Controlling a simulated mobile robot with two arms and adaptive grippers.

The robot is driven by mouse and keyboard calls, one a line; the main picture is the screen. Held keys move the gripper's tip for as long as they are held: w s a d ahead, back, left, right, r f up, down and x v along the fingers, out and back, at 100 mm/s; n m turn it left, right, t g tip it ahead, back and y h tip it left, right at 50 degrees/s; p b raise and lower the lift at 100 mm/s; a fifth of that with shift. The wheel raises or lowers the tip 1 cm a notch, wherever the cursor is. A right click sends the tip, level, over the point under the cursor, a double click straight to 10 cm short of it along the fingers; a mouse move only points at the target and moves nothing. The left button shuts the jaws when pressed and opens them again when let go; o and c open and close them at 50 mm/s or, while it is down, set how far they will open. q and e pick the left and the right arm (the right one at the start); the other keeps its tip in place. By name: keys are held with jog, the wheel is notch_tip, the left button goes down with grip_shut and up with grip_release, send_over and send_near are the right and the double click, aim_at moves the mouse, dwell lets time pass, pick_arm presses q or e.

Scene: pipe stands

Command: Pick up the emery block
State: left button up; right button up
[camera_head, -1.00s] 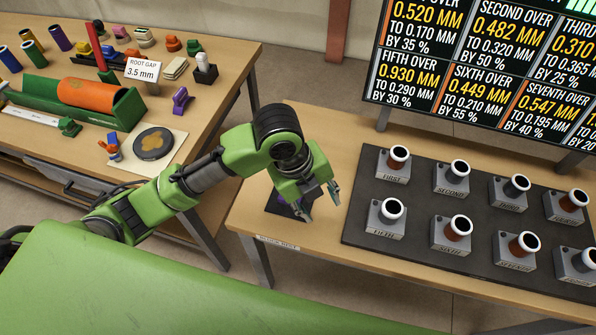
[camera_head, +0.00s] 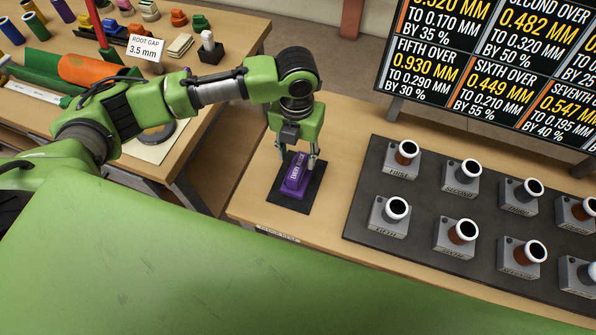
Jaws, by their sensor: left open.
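The purple emery block (camera_head: 296,176), with lettering on its top, lies on a small dark pad (camera_head: 313,190) near the left end of the right-hand table. My left gripper (camera_head: 299,158) points down at the far end of the block, with its fingers apart. One finger is on each side of the block as seen here. I cannot tell whether the fingers touch it. My right gripper is out of view.
A dark mat (camera_head: 358,214) with several grey pipe stands lies right of the pad. A display board (camera_head: 490,75) stands behind it. The left bench (camera_head: 235,42) holds a root gap sign (camera_head: 146,47) and coloured tools.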

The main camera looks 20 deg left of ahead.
aim_at(298, 166)
pick_arm(q)
notch_tip(298, 166, down, 5)
jog(key=shift+s+d+r+p, duration=0.1)
jog(key=shift+s+r+p, duration=0.1)
jog(key=shift+p, duration=0.7)
jog(key=shift+w+f, duration=0.1)
jog(key=shift+f, duration=0.5)
grip_shut()
